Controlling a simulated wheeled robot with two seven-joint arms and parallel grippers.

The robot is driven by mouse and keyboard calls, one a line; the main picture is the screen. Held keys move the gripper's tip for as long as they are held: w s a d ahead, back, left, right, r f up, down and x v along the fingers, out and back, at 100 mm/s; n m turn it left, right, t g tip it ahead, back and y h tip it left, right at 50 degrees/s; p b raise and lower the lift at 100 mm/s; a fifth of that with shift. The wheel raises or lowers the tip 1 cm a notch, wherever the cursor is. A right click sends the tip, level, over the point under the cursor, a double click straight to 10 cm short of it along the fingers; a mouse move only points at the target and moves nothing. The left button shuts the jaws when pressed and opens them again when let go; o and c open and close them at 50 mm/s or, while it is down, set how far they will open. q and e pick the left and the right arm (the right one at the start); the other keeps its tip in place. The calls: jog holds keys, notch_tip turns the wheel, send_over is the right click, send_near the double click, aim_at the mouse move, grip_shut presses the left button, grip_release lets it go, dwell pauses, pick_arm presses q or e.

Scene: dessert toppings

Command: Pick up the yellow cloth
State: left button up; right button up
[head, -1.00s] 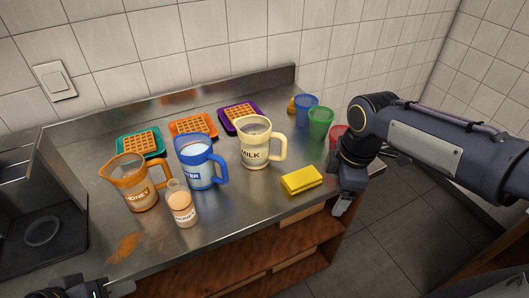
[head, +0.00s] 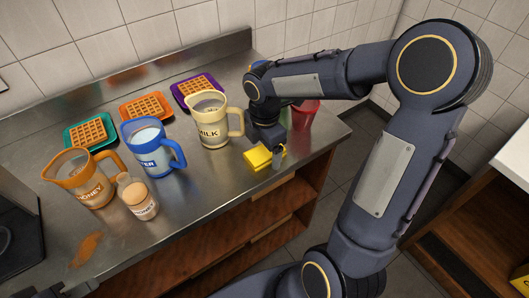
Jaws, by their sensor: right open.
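The yellow cloth (head: 257,158) is a folded block lying flat near the front edge of the steel counter, right of the milk jug. My right gripper (head: 277,152) is open and points down at the cloth's right side. One finger shows in front of the cloth's right end. The gripper body hides part of the cloth's far side, and I cannot tell whether the fingers touch it. My left gripper is not clearly in view.
The cream milk jug (head: 212,130) stands close left of the cloth. A blue jug (head: 150,158), an orange honey jug (head: 85,185) and a small bottle (head: 140,203) are further left. Waffles on coloured plates line the back. A red cup (head: 304,115) stands right of my gripper.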

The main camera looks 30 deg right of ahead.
aim_at(265, 150)
jog(key=shift+f, duration=0.1)
jog(key=shift+c, duration=0.3)
jog(key=c, duration=1)
jog(key=shift+r, duration=0.45)
notch_tip(265, 150, up, 2)
jog(key=shift+r, duration=0.15)
jog(key=s+a+r, duration=0.5)
jog(key=s+r, duration=0.1)
jog(key=s, duration=0.1)
jog(key=s+a+r, duration=0.3)
jog(key=s, duration=0.1)
jog(key=shift+s+a+r, duration=0.1)
jog(key=shift+a+r, duration=0.2)
jog(key=shift+r, duration=0.1)
